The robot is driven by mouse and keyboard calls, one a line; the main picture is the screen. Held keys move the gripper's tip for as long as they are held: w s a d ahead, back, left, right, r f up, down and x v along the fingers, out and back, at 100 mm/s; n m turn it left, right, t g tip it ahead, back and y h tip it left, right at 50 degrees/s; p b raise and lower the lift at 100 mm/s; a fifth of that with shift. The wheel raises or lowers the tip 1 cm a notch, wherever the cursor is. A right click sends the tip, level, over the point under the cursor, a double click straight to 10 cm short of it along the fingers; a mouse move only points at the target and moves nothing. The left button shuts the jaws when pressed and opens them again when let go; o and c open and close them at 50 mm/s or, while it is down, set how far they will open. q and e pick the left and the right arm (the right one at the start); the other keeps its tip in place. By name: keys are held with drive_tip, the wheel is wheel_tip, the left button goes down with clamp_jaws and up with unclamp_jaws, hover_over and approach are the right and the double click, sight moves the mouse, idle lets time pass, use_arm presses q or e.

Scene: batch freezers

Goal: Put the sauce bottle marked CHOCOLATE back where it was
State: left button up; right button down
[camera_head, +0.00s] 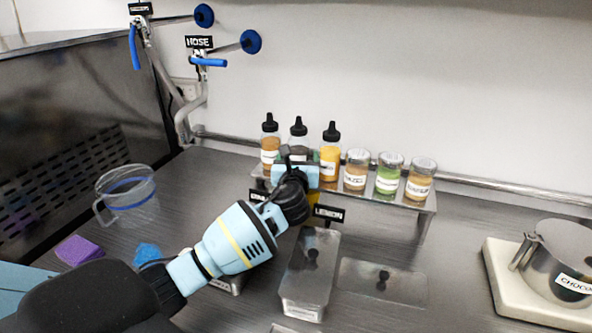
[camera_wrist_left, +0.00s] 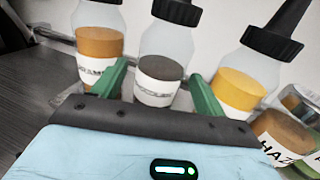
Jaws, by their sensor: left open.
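Three squeeze bottles with black nozzles stand in a row on a raised metal shelf. The middle sauce bottle (camera_head: 298,135) has dark brown contents and also shows in the left wrist view (camera_wrist_left: 163,68); its label is too blurred to read surely. My left gripper (camera_head: 299,158) is open, with its green fingers (camera_wrist_left: 160,92) on either side of this bottle's lower part. I cannot tell whether they touch it. The orange-brown bottle (camera_head: 270,141) stands to its left and the yellow bottle (camera_head: 330,152) to its right. My right gripper is not in view.
Several lidded jars (camera_head: 388,172) continue the shelf row (camera_head: 427,205) rightward. Metal containers (camera_head: 311,275) sit below. A clear jug (camera_head: 128,195), purple sponge (camera_head: 78,250) and blue item (camera_head: 147,253) are left. A pot (camera_head: 560,262) stands on a white base at right.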

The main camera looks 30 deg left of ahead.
use_arm(q)
drive_tip(key=p+v, duration=0.1)
drive_tip(key=v, duration=1)
drive_tip(key=shift+s, duration=0.25)
